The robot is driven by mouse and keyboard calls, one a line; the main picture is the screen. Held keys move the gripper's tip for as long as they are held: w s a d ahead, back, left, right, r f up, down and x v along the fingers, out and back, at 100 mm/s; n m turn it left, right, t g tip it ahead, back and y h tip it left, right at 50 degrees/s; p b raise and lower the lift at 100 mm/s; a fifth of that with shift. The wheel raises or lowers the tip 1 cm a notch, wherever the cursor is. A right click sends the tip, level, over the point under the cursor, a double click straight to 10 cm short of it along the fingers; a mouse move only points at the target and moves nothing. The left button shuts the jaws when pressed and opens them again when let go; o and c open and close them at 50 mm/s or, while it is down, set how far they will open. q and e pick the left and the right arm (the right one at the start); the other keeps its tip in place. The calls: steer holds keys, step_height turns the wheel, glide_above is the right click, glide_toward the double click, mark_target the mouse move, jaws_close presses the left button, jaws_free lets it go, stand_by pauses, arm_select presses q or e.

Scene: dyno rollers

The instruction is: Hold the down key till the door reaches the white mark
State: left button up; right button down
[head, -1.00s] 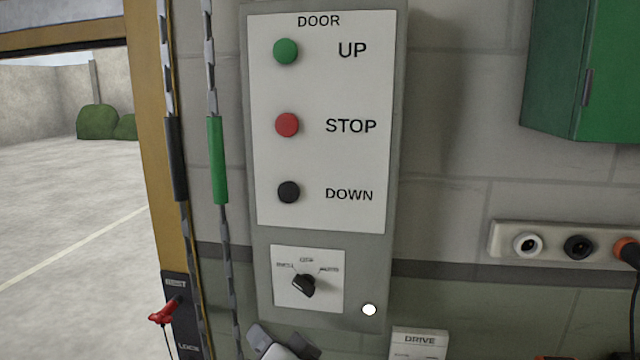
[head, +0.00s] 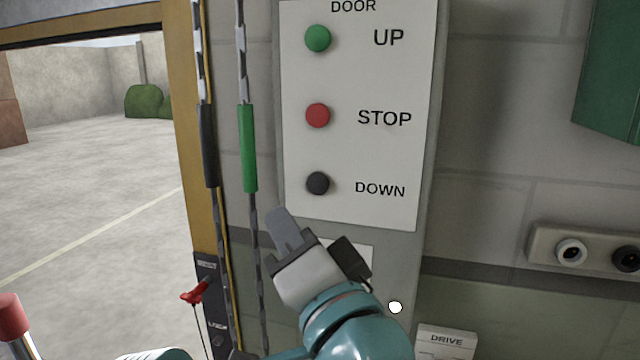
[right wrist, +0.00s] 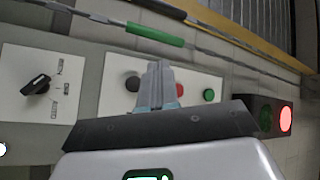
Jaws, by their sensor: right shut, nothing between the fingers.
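The black DOWN key (head: 318,183) sits below the red STOP key (head: 317,115) and the green UP key (head: 317,38) on the white door panel (head: 350,210). My right gripper (head: 284,228) is shut and empty, below and left of the DOWN key, apart from it in the picture. In the right wrist view the shut fingers (right wrist: 160,75) overlap the panel between the black key (right wrist: 133,83) and the red key (right wrist: 180,90). A dark horizontal edge (head: 80,28), perhaps the door's lower edge, crosses the top left opening. I cannot make out a white mark on the frame. My left gripper is out of view.
A black and a green-sleeved chain (head: 248,148) hang left of the panel beside the yellow door post (head: 184,120). A red-handled lever (head: 194,295) is lower left. Sockets (head: 571,252) are at right. A red lamp (right wrist: 286,118) glows in the right wrist view.

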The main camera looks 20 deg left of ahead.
mark_target(318, 184)
steer(key=shift+w+d, duration=0.15)
steer(key=shift+w, duration=2.1)
steer(key=shift+w+d, duration=0.1)
steer(key=shift+w, duration=2.15)
steer(key=shift+f, duration=0.1)
steer(key=shift+w, duration=0.4)
steer(key=shift+w, duration=0.35)
steer(key=shift+s+b, duration=0.6)
steer(key=shift+b, duration=0.2)
steer(key=shift+s, duration=0.2)
steer(key=shift+s, duration=0.1)
